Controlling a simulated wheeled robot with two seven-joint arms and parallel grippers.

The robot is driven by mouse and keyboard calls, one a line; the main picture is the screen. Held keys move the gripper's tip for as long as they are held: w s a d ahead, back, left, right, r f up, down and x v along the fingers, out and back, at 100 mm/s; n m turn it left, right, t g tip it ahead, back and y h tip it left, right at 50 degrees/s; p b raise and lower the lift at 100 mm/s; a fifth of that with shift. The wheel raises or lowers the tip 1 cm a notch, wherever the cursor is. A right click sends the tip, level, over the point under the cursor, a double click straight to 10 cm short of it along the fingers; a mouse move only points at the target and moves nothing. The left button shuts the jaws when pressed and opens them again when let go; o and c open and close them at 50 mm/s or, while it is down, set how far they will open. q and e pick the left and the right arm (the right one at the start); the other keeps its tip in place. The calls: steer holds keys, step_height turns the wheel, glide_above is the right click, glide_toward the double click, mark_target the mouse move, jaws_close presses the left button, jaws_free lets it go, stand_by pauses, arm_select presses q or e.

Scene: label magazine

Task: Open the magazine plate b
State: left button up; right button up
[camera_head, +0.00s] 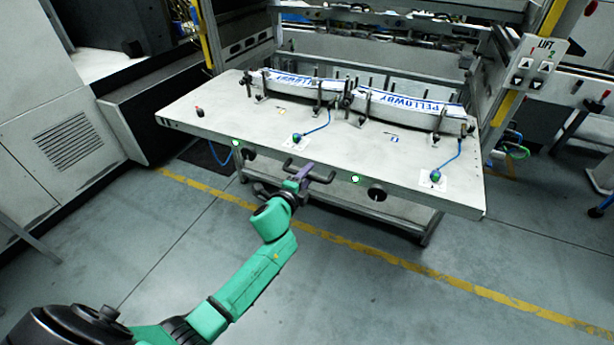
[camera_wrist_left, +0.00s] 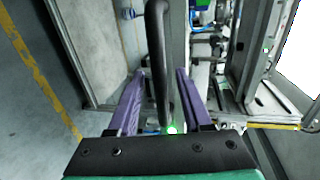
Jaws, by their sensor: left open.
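The magazine plate (camera_head: 245,115) is a wide light-grey board that juts out from the machine frame in the head view. No letter b can be read on it. A dark bar handle (camera_head: 288,165) is at the middle of its front edge. My left gripper (camera_head: 304,174) is at this handle, its purple fingers open. In the left wrist view, the dark handle (camera_wrist_left: 156,50) runs between the two spread fingers of the gripper (camera_wrist_left: 160,76). I cannot tell whether a finger touches it. My right gripper is not in view.
Two stacks of white labels with blue print (camera_head: 415,108) lie between pins at the plate's rear. Blue cables and knobs (camera_head: 436,176) sit on the plate. A lift button panel (camera_head: 537,65) is at right. The floor in front is clear, with a yellow line (camera_head: 400,262).

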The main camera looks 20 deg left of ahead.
arm_select(q)
steer(key=shift+s, duration=0.1)
steer(key=d+v, duration=0.1)
steer(key=v, duration=1.3)
steer(key=shift+s+a+p, duration=0.2)
steer(key=shift+a+p, duration=0.2)
steer(key=shift+a, duration=0.1)
steer(key=s+a+f+n+g+p, duration=0.1)
steer(key=s+f+n+g+p, duration=0.2)
steer(key=f, duration=0.6)
steer(key=s+a+f+n+g+y, duration=0.1)
steer(key=s+a+f+n+g, duration=0.3)
steer(key=f, duration=0.6)
steer(key=s+d+f+n+g+p, duration=0.1)
steer(key=s+f+n+p, duration=0.1)
steer(key=s+f, duration=0.5)
steer(key=s+f+n+g+p, duration=0.1)
steer(key=s+f+n+g, duration=0.2)
steer(key=s+f, duration=0.3)
steer(key=s+f+n+g+p, duration=0.1)
steer(key=s+f+n+g, duration=0.2)
steer(key=s+f, duration=0.4)
steer(key=s+n, duration=0.1)
steer(key=s, duration=0.7)
steer(key=shift+s+g, duration=0.3)
